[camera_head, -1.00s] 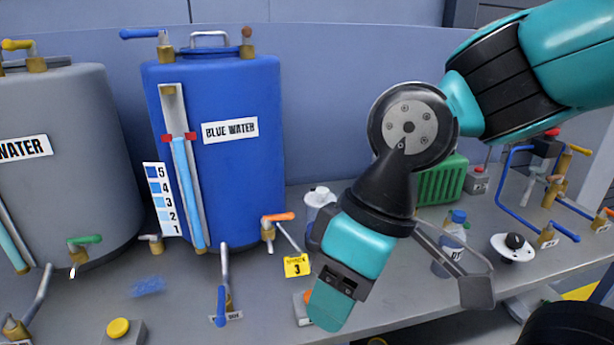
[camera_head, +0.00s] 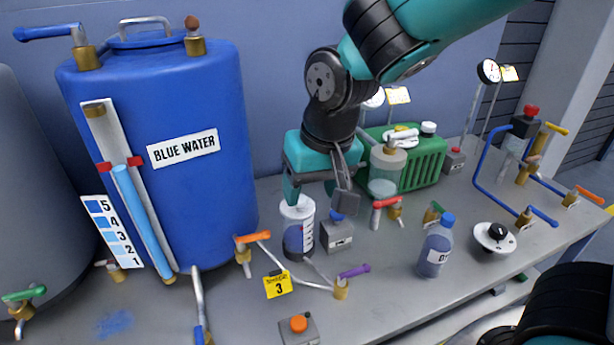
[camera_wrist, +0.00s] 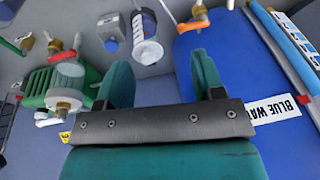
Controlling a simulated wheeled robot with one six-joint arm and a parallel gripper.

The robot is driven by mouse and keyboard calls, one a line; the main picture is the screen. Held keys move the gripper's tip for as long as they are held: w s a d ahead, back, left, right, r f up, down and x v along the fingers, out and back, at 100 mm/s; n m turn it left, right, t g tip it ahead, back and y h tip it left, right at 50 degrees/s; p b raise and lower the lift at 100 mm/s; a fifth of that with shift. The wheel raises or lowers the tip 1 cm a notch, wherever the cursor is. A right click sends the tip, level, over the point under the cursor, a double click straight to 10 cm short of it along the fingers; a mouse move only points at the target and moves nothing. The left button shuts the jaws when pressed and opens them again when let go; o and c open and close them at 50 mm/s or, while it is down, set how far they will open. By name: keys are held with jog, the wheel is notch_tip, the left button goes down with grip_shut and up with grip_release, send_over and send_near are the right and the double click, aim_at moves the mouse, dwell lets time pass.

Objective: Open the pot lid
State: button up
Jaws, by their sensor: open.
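A clear pot with a pale lid (camera_head: 387,155) stands at the left end of the green machine (camera_head: 425,165); it also shows in the wrist view (camera_wrist: 68,72). A clear graduated cylinder with a white top (camera_head: 298,230) holds dark blue liquid on the bench, left of the machine. I cannot tell which of these is the task's pot; both look closed. My gripper (camera_head: 318,190) is open and empty, pointing down close above the cylinder and left of the pot. In the wrist view, the cylinder (camera_wrist: 147,48) appears beyond the space between the fingers (camera_wrist: 163,78).
The blue water tank (camera_head: 165,200) stands left of my gripper. A grey box with a blue knob (camera_head: 337,235) is beside the cylinder. Valves with orange (camera_head: 252,237), purple (camera_head: 354,271) and red (camera_head: 385,202) handles stand nearby. A bottle (camera_head: 435,248) is at right. The front bench has some free room.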

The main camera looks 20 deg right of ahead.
jog(key=w+r+m+t+h+p, duration=0.1)
jog(key=w+m+t+h+p, duration=0.3)
jog(key=w, duration=0.6)
jog(key=w+d+f+p, duration=0.1)
jog(key=w+f, duration=0.1)
jog(key=f, duration=0.3)
jog(key=w+d+f+g+p, duration=0.1)
jog(key=w+f, duration=0.1)
jog(key=f, duration=0.3)
jog(key=w+d+f+g+y+p, duration=0.1)
jog(key=f, duration=0.4)
jog(key=shift+w+d+f+m+p, duration=0.15)
jog(key=shift+w+f+m+p, duration=0.25)
grip_shut()
